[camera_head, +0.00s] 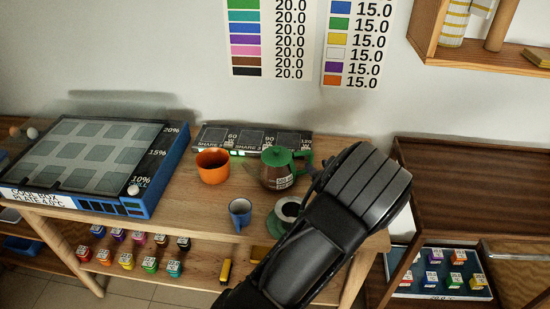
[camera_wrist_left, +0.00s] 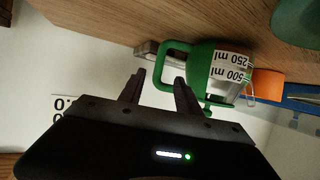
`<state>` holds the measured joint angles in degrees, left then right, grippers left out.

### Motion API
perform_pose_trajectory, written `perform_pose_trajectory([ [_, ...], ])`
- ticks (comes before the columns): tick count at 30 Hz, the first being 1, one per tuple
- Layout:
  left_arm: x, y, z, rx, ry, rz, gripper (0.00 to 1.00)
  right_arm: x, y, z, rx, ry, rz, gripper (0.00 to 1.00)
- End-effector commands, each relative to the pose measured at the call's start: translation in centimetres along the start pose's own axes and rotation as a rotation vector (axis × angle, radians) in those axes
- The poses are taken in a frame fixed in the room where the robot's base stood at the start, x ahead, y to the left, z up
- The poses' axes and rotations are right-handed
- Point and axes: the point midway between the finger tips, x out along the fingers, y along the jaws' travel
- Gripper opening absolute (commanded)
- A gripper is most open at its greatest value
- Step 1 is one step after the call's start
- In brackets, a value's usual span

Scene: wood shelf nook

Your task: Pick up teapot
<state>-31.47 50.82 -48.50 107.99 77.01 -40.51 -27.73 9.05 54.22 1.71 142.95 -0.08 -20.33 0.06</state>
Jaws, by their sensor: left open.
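An orange cup (camera_head: 212,167) stands left of the teapot. A dark panel (camera_head: 255,139) lies behind. A blue-sided box (camera_head: 160,170) fills the table's left.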

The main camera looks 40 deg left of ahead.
Motion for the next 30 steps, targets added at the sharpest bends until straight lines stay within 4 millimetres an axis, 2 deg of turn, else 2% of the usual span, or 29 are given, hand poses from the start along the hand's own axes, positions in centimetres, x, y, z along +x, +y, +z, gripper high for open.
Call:
perform_pose_trajectory([
  [9, 0.1, 0.0, 0.0, 0.000, 0.000, 0.000, 0.40, 0.0, 0.1, 0.0, 0.002, -0.001, 0.001, 0.36],
  [18, 2.6, 0.0, 0.0, 0.001, 0.001, -0.001, 0.40, -0.1, 0.0, 0.0, 0.001, -0.001, 0.001, 0.36],
  [26, 2.6, 0.0, 0.0, 0.000, 0.000, 0.000, 0.40, -0.1, 0.0, 0.0, 0.001, 0.000, 0.001, 0.36],
  [30, 3.4, 0.1, 0.0, 0.001, 0.001, 0.000, 0.40, -0.2, -0.1, 0.0, 0.001, -0.001, 0.000, 0.36],
])
